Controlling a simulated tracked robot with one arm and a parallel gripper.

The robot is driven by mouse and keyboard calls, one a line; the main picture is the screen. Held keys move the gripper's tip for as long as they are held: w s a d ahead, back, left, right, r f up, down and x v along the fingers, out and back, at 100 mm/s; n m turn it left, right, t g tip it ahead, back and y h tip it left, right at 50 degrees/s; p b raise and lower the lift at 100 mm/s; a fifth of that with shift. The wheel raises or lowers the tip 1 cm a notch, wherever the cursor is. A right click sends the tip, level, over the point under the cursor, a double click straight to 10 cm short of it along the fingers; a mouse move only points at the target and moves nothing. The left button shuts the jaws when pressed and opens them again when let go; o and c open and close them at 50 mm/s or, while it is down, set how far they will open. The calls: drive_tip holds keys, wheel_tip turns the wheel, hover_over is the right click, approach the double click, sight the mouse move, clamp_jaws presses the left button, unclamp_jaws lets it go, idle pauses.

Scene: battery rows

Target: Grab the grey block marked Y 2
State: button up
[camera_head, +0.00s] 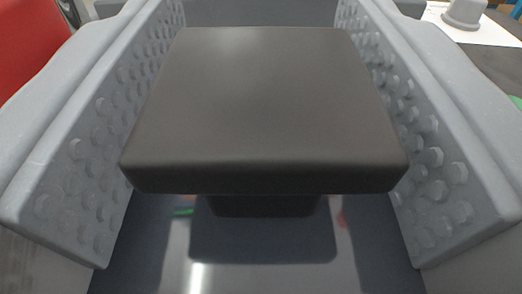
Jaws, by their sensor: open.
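A dark grey block (262,105) with a flat, square top fills the middle of the view. No marking shows on its visible faces, so I cannot tell whether it is Y 2. A narrower dark part shows beneath its front edge. My gripper (261,128) is open, with one grey, studded jaw on each side of the block. A gap shows between the block's near corners and each jaw; near the far end the gaps look narrow, and I cannot tell if there is contact.
A shiny dark surface (262,278) lies below the block. A red thing (32,38) is at the upper left, beyond the left jaw. A small grey object (464,12) stands on a white sheet (497,33) at the upper right.

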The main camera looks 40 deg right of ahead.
clamp_jaws()
drive_tip(key=shift+r, duration=0.1)
idle(1.2)
